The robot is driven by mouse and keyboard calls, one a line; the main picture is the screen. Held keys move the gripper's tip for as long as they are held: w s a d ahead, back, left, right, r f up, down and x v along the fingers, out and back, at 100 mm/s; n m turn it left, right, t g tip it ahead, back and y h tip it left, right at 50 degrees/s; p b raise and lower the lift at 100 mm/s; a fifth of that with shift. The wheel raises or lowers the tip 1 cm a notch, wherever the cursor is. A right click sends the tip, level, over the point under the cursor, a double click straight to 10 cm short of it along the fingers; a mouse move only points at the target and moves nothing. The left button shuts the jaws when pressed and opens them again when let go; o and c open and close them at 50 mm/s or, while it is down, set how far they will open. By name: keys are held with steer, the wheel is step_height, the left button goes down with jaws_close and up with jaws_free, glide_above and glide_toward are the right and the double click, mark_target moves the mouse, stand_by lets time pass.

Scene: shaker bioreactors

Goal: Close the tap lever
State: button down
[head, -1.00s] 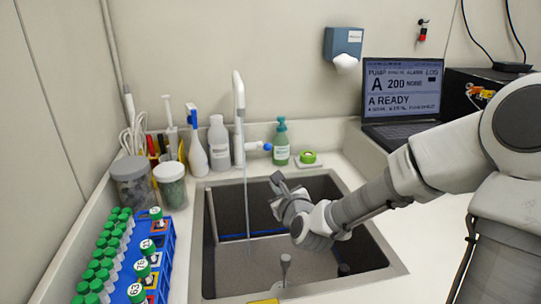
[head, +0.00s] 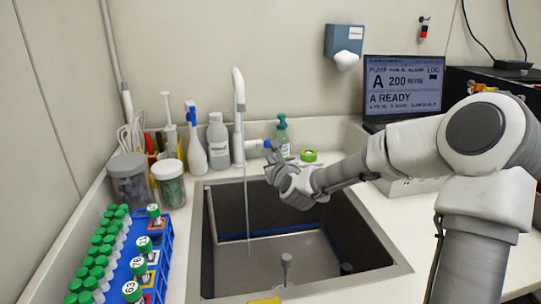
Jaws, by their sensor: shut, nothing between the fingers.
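The white tap (head: 238,118) stands behind the sink, and a thin stream of water (head: 247,215) runs from it down into the basin.
The sink (head: 222,292) lies below my arm. A green soap bottle (head: 282,128) and green tape roll (head: 308,156) stand right of the tap. White bottles (head: 217,145) stand left of it. A blue rack (head: 161,262) of green-capped tubes lies at left; a laptop (head: 404,85) is at back right.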

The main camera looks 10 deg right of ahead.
steer(key=shift+w+a+r, duration=0.1)
steer(key=shift+w+r, duration=0.25)
steer(key=shift+r, duration=0.4)
steer(key=shift+r, duration=0.1)
steer(key=shift+w+r+p, duration=0.25)
steer(key=shift+w+r, duration=0.05)
steer(key=shift+r, duration=0.45)
steer(key=shift+w+r+p, duration=0.25)
steer(key=shift+r, duration=0.45)
steer(key=shift+f, duration=0.1)
